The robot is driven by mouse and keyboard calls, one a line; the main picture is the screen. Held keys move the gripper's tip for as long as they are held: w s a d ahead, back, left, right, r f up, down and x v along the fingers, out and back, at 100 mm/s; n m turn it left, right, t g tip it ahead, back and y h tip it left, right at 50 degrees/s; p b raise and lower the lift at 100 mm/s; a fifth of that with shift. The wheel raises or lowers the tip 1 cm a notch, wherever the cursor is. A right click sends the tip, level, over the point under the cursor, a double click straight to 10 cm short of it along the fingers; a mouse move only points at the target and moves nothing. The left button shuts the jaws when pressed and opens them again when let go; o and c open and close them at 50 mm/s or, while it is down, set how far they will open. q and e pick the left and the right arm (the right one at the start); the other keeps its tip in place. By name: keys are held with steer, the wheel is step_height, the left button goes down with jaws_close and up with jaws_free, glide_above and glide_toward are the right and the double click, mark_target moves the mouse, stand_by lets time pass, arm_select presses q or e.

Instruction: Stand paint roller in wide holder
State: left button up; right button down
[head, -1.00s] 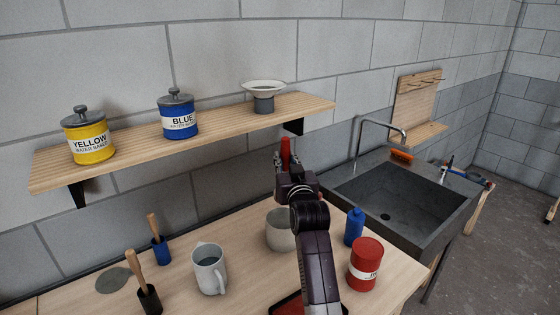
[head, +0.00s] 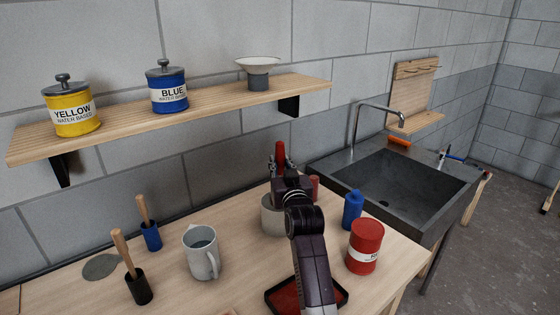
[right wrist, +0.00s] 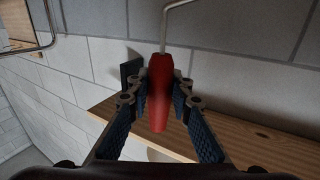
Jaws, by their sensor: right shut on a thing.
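The paint roller's red handle (head: 281,153) stands up between the fingers of my right gripper (head: 279,165), which is shut on it. In the right wrist view the red handle (right wrist: 158,92) lies between the two fingers (right wrist: 160,105), with a bent metal rod running from its end. A wide grey-beige round pot (head: 271,217), likely the wide holder, stands on the bench. My right gripper and wrist are above and in front of it and hide part of its top. I cannot tell whether the roller touches it. My left gripper is out of view.
Close around are a blue bottle (head: 353,210), a red can (head: 364,246), a grey jug (head: 202,252), a red tray (head: 335,293) and brushes in a blue holder (head: 151,236) and a black holder (head: 139,287). A wooden shelf (head: 215,104) overhangs behind; a sink (head: 400,180) is right.

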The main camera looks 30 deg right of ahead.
mark_target(280, 174)
steer(key=shift+f+b, duration=1.05)
steer(key=shift+f, duration=1.25)
steer(key=c, duration=1.7)
jaws_free()
steer(key=shift+o, duration=0.2)
steer(key=v, duration=1.2)
